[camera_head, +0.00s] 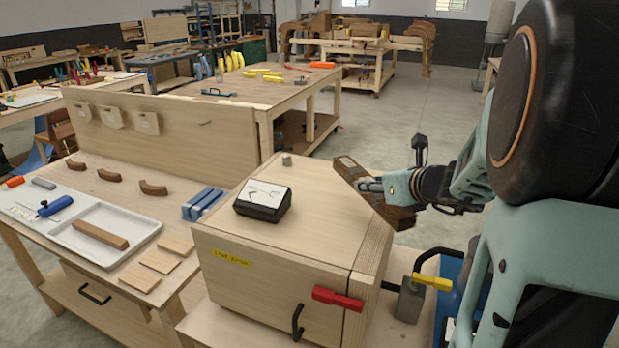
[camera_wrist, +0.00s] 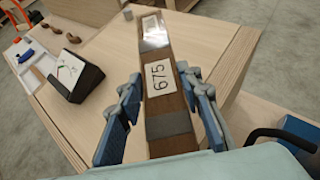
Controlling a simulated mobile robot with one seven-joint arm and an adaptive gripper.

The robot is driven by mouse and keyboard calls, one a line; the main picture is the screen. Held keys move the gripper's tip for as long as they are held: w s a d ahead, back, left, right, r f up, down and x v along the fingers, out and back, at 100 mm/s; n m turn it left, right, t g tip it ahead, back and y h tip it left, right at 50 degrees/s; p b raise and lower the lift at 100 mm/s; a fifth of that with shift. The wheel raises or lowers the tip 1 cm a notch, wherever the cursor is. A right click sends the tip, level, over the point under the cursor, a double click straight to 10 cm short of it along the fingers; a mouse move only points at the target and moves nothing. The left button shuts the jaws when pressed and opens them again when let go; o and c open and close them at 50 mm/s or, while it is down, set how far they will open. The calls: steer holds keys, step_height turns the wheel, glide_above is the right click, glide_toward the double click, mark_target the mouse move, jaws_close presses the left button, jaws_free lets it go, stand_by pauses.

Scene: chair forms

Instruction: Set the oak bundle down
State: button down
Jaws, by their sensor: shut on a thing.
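The oak bundle (camera_head: 352,174) is a long brown wooden bar, held in my gripper (camera_head: 372,184) over the right back edge of the pale wooden box. In the wrist view the bundle (camera_wrist: 158,54) points away from me, with grey bands and a white label reading 675. My gripper's blue fingers (camera_wrist: 165,95) lie along both sides of it and are shut on it. In the head view its near end sticks out past the box's right edge. I cannot tell whether its underside touches the box top.
The box top (camera_head: 320,215) has free room in front of the bundle. A black device with a white face (camera_head: 262,198) stands at its left and a small grey knob (camera_head: 287,160) at the back. A red clamp handle (camera_head: 338,298) is on the front. A white tray (camera_head: 72,238) lies left.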

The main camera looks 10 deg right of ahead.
steer(key=b, duration=0.2)
glide_above(357, 218)
steer(key=f, duration=0.4)
steer(key=shift+s+d+f, duration=0.1)
steer(key=shift+s+f, duration=0.15)
steer(key=shift+f, duration=0.05)
steer(key=f+b, duration=0.2)
steer(key=f, duration=0.1)
steer(key=shift+w+b, duration=0.3)
steer(key=shift+b, duration=0.05)
steer(key=shift+f, duration=0.35)
steer(key=shift+b, duration=0.3)
steer(key=shift+f, duration=0.15)
steer(key=c, duration=1.4)
jaws_free()
